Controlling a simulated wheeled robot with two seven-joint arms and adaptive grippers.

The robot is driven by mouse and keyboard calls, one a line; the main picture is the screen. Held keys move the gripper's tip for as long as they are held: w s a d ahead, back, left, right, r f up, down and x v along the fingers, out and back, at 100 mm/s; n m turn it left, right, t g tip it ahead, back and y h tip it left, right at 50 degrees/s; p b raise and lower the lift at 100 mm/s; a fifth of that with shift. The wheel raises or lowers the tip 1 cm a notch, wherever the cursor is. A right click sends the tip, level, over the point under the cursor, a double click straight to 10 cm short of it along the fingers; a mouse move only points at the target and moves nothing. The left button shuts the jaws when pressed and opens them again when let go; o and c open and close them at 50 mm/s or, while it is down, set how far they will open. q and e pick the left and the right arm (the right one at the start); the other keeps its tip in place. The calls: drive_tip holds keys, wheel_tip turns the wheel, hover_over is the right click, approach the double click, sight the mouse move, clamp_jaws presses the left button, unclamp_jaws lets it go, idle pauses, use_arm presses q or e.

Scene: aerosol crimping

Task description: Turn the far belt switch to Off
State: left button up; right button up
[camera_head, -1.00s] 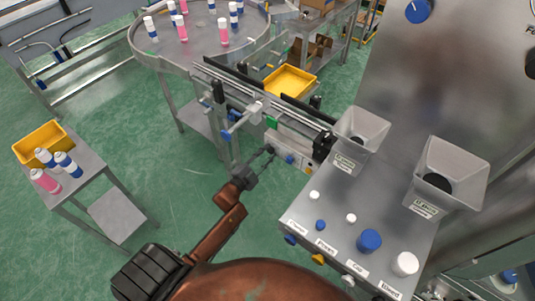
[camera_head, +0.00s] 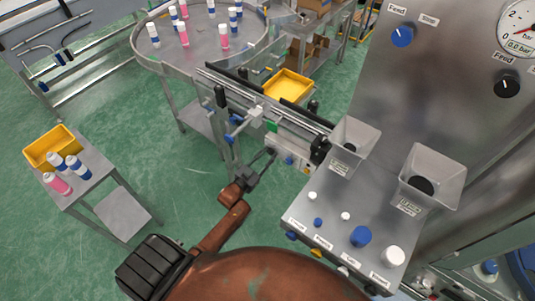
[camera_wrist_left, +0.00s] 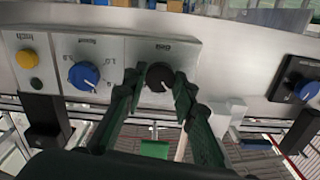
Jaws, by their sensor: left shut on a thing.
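The black knob (camera_wrist_left: 159,76) sits on a grey control panel (camera_wrist_left: 110,52) in the left wrist view. Its label above is hard to read, and a pale mark shows on its lower face. My left gripper (camera_wrist_left: 157,84) has one finger on each side of the knob and is shut on it. In the head view my left gripper (camera_head: 271,156) reaches the small panel (camera_head: 291,159) on the conveyor's side; the knob is hidden there. My right gripper is not in view.
On the same panel are a blue knob (camera_wrist_left: 83,75) and a yellow button (camera_wrist_left: 26,59). Another blue knob (camera_wrist_left: 305,90) is at the right. The conveyor (camera_head: 265,103) runs to a round table (camera_head: 200,42). A bench with white hoppers (camera_head: 432,178) stands right.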

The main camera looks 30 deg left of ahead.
use_arm(q)
drive_tip(key=shift+n+p, duration=0.3)
drive_tip(key=shift+n, duration=0.4)
drive_tip(key=o, duration=1.2)
drive_tip(key=shift+c, duration=0.2)
drive_tip(key=s, duration=1.2)
drive_tip(key=shift+a, duration=0.45)
